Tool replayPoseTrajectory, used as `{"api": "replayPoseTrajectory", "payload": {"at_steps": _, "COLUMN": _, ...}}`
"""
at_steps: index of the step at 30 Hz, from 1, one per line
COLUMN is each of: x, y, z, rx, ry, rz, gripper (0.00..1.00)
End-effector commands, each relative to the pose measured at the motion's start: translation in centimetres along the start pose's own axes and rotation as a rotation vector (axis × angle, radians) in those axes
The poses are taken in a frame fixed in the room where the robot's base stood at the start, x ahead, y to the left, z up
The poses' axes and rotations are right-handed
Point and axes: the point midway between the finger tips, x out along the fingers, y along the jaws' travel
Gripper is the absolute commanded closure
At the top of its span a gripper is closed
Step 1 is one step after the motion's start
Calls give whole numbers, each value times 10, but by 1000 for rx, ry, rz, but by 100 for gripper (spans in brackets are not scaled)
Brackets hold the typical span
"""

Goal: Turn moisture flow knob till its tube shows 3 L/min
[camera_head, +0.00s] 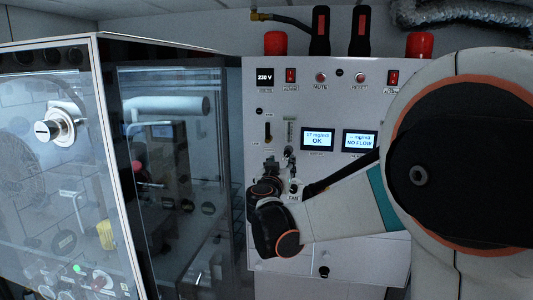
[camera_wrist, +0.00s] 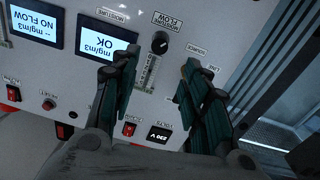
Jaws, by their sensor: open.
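The black moisture flow knob (camera_wrist: 160,42) is on the grey panel (camera_wrist: 215,30), under its MOISTURE FLOW label in the wrist view. Its narrow clear tube (camera_wrist: 148,73) with scale marks lies beside it, and shows as a small strip (camera_head: 290,133) in the head view. The tube's reading is too small to tell. My gripper (camera_wrist: 157,72) is open, with one dark finger on each side of the tube and knob line. The knob lies just beyond the fingertips and looks untouched. In the head view my gripper (camera_head: 274,166) is in front of the panel, below the tube.
A display reading OK (camera_head: 318,139) and one reading NO FLOW (camera_head: 360,141) are right of the tube. A glass-walled chamber (camera_head: 170,70) stands left of the panel. A red switch (camera_wrist: 129,129) is near my finger.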

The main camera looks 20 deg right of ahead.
Motion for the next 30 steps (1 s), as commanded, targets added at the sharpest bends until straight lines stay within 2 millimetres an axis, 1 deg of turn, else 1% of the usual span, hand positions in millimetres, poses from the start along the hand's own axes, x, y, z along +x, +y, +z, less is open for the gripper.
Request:
{"api": "replayPoseTrajectory", "payload": {"at_steps": 1, "x": 11, "y": 1, "z": -1, "rx": 0, "ry": 0, "rz": 2, "gripper": 58}}
{"api": "replayPoseTrajectory", "payload": {"at_steps": 3, "x": 25, "y": 1, "z": -1, "rx": 0, "ry": -1, "rz": 3, "gripper": 58}}
{"api": "replayPoseTrajectory", "payload": {"at_steps": 9, "x": 64, "y": 1, "z": -2, "rx": 0, "ry": -1, "rz": 2, "gripper": 58}}
{"api": "replayPoseTrajectory", "payload": {"at_steps": 15, "x": 91, "y": 1, "z": -1, "rx": 0, "ry": -1, "rz": 1, "gripper": 58}}
{"api": "replayPoseTrajectory", "payload": {"at_steps": 21, "x": 101, "y": 0, "z": 0, "rx": 0, "ry": -1, "rz": 0, "gripper": 58}}
{"api": "replayPoseTrajectory", "payload": {"at_steps": 29, "x": 102, "y": 0, "z": 0, "rx": 0, "ry": -1, "rz": 0, "gripper": 58}}
{"api": "replayPoseTrajectory", "payload": {"at_steps": 30, "x": 102, "y": 0, "z": 0, "rx": 0, "ry": -1, "rz": 0, "gripper": 65}}
